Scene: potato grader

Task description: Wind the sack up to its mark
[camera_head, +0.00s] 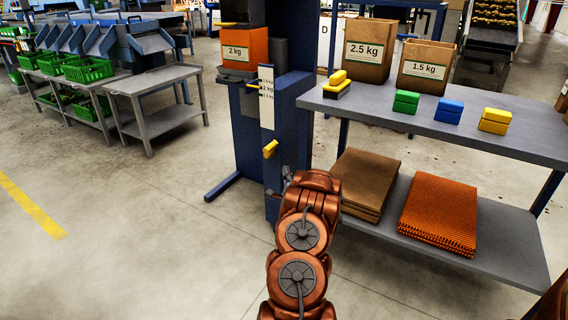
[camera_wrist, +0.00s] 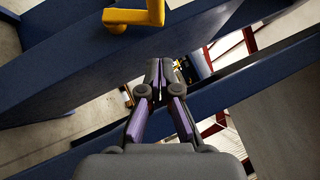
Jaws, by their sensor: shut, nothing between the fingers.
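An orange sack (camera_head: 248,45) with a "2 kg" label sits in a dark holder on the blue column (camera_head: 240,135). A white scale strip (camera_head: 266,98) with several small marks hangs on the column just below and right of the sack; its print is too small to read surely. A yellow crank handle (camera_head: 270,149) sticks out lower on the column and shows at the top of the wrist view (camera_wrist: 136,16). My gripper (camera_wrist: 161,68) is shut and empty, apart from the handle. In the head view it is partly hidden by my arm, below and right of the handle.
A grey table (camera_head: 440,117) on the right holds "2.5 kg" and "1.5 kg" paper bags and several coloured blocks; its lower shelf (camera_head: 425,243) carries folded brown and orange sacks. The column's blue foot (camera_head: 228,187) extends left.

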